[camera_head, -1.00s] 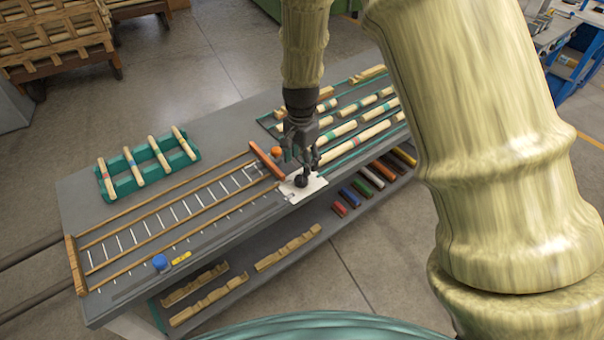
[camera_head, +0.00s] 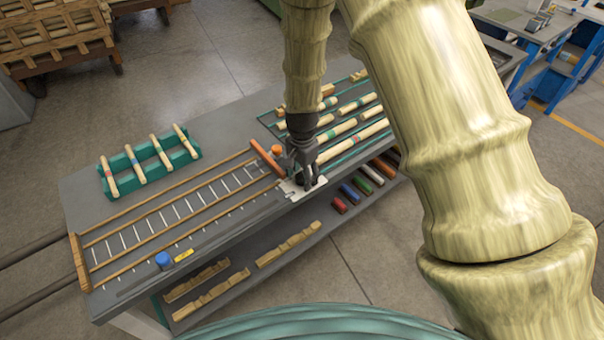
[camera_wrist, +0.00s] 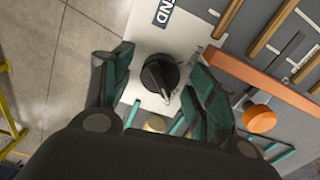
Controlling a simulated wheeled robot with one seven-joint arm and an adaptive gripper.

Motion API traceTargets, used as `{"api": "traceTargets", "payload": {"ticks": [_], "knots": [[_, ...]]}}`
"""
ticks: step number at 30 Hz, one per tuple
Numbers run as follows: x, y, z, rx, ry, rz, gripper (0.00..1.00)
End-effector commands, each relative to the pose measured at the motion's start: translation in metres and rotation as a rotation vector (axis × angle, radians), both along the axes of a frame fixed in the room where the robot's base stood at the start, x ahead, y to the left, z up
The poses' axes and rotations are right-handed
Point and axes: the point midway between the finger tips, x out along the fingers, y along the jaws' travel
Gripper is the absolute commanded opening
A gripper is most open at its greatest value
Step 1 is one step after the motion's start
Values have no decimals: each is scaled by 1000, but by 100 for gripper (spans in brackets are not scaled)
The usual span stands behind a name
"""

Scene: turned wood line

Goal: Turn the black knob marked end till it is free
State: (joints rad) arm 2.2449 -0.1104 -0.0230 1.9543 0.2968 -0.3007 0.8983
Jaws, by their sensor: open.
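The black knob (camera_wrist: 160,75) sits on a white plate (camera_wrist: 148,42) marked with letters reading "ND", the rest cut off at the frame edge. In the wrist view my gripper (camera_wrist: 162,82) is open, with one teal-padded finger on each side of the knob and a gap at both sides. In the head view my gripper (camera_head: 305,182) is down over the white plate (camera_head: 290,190) at the bench's front edge and hides most of the knob.
An orange stop bar (camera_head: 265,158) and an orange knob (camera_head: 277,149) stand close left of my gripper. A slatted wooden frame (camera_head: 165,216) lies to the left. Turned rods (camera_head: 352,139) lie behind to the right. A blue knob (camera_head: 162,260) is at the front left.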

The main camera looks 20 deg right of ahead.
Motion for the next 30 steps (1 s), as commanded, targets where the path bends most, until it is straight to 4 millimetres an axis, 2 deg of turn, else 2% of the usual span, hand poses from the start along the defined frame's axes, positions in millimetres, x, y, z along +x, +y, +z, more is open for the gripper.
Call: {"api": "traceTargets", "payload": {"ticks": [2, 9, 20, 30], "knots": [[0, 0, 0, 0, 0, 0, 56], [0, 0, 0, 0, 0, 0, 12], [0, 0, 0, 0, 1, 43, 12], [0, 0, 0, 2, 1, 270, 12]]}}
